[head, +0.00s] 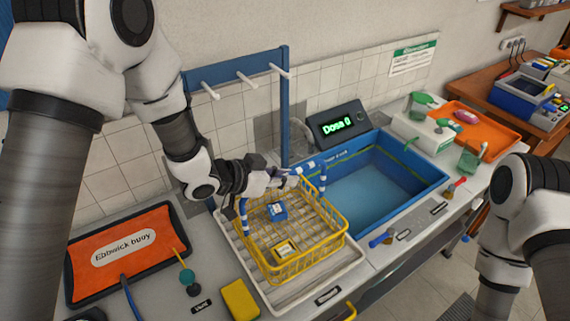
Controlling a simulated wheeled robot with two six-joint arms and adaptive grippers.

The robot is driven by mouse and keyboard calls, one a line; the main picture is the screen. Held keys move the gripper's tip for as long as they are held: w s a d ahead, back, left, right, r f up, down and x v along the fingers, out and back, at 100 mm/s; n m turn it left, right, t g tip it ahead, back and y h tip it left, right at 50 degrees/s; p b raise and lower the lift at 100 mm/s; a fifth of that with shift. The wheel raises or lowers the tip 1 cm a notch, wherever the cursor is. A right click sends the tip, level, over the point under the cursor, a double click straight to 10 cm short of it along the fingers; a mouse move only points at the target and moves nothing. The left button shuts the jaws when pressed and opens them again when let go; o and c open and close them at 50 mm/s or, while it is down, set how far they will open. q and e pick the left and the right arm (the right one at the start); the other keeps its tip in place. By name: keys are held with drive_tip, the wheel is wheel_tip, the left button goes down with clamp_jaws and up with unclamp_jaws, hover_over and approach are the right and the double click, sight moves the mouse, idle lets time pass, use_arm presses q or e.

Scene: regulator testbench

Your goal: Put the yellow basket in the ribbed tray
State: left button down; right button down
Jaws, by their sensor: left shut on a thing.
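The yellow wire basket (315,258) is over the pale ribbed tray (347,264), inside its outline as seen from above. I cannot tell whether its bottom touches the ribs. It looks about level. It holds a blue block-like item (277,211) and a yellow item with a pale label (285,248). Its blue-and-white striped handle (323,178) stands up. My left gripper (276,179) is shut on the handle at the basket's far side. My right arm shows at the right edge, but its gripper is out of view.
A blue basin (416,172) is right of the tray, with a display box (337,124) behind it. A blue rack with white pegs (240,77) stands behind. An orange mat (123,252) lies left. A yellow sponge (240,300) lies in front of the tray's left side.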

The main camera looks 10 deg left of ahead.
sight(241, 200)
use_arm(q)
drive_tip(key=shift+f, duration=0.65)
drive_tip(key=c, duration=1.2)
unclamp_jaws()
drive_tip(key=shift+s, duration=0.1)
drive_tip(key=b+v, duration=0.2)
drive_tip(key=v, duration=0.9)
drive_tip(key=shift+a, duration=0.1)
drive_tip(key=shift+s+a+r, duration=0.2)
drive_tip(key=shift+s+a, duration=0.1)
drive_tip(key=shift+s, duration=0.1)
drive_tip(key=shift+d, duration=0.1)
